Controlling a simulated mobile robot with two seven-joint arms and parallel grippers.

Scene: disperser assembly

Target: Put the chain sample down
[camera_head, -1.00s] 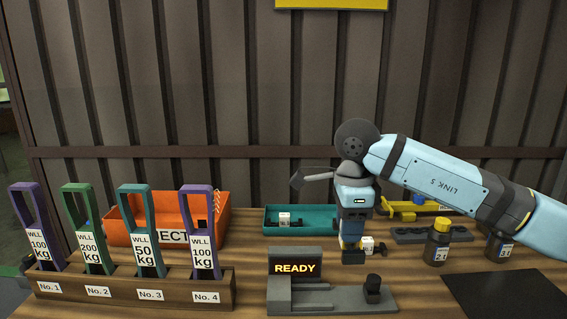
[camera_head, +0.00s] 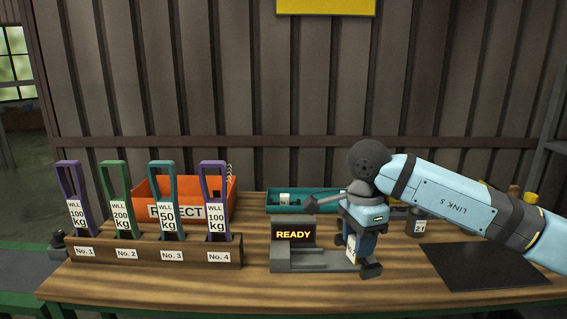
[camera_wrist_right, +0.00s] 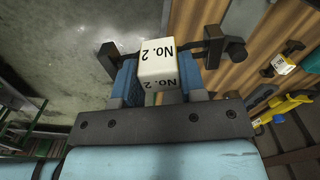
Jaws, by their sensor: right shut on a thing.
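My right gripper (camera_head: 362,248) is at the right end of the grey tester (camera_head: 296,262), whose display reads READY. It is shut on the chain sample, a white block (camera_wrist_right: 158,60) marked No. 2, in the right wrist view. The block sits between the two blue fingers of the gripper (camera_wrist_right: 162,88). Dark pieces (camera_wrist_right: 226,52) show on both sides of it; I cannot tell whether they all belong to the sample. In the head view the gripper hides most of the sample and the tester's right end, so contact cannot be told. My left gripper is not in view.
A wooden rack (camera_head: 150,250) holds several tagged slings at left. Behind are an orange reject bin (camera_head: 222,202) and a teal tray (camera_head: 275,197). A dark mat (camera_head: 482,266) lies at right. Another tagged sample (camera_wrist_right: 283,64) shows in the wrist view. The front table strip is clear.

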